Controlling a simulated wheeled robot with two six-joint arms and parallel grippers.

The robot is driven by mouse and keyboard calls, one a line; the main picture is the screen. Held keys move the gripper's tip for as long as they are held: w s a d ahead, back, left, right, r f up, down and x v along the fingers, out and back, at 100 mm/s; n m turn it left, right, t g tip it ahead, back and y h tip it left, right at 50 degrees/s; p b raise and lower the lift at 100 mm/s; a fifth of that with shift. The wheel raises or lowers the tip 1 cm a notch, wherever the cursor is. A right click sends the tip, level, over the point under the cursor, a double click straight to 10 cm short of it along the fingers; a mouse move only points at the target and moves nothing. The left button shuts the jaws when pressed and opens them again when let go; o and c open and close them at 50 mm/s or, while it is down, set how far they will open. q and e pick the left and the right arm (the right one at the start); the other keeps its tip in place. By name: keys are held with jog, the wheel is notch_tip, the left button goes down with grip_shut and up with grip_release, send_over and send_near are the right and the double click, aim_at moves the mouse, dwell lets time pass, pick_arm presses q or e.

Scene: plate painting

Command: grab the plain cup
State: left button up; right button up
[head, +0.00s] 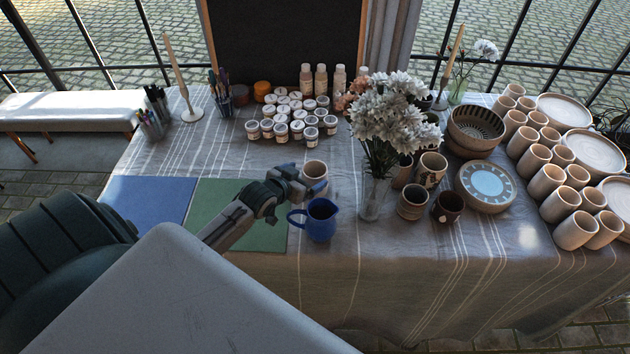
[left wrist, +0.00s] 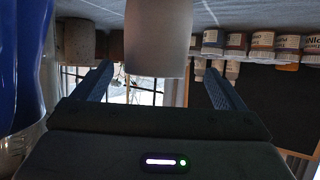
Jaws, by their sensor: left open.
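A plain pale cup (head: 314,170) stands on the table just behind the blue jug (head: 321,222) in the head view. My left gripper (head: 308,184) is close in front of it and hides part of its lower side. In the left wrist view, which is upside down, the plain cup (left wrist: 158,35) is ahead, in line with the gap between the two open fingers of my left gripper (left wrist: 158,72). I cannot tell whether its wall is between the fingertips or just beyond them. The fingers hold nothing. My right gripper is not in view.
The blue jug is right beside my left gripper. A glass vase (head: 373,196) of white flowers stands to the right. Paint jars (head: 283,131) stand behind. More plain cups (head: 548,181) stand far right. A green mat (head: 268,236) and blue mat (head: 150,200) lie left.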

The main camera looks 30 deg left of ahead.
aim_at(322, 169)
pick_arm(q)
jog(key=x, duration=0.3)
jog(key=p+x, duration=0.1)
jog(key=shift+w+d, duration=0.35)
jog(key=shift+w, duration=0.05)
jog(key=c, duration=1.2)
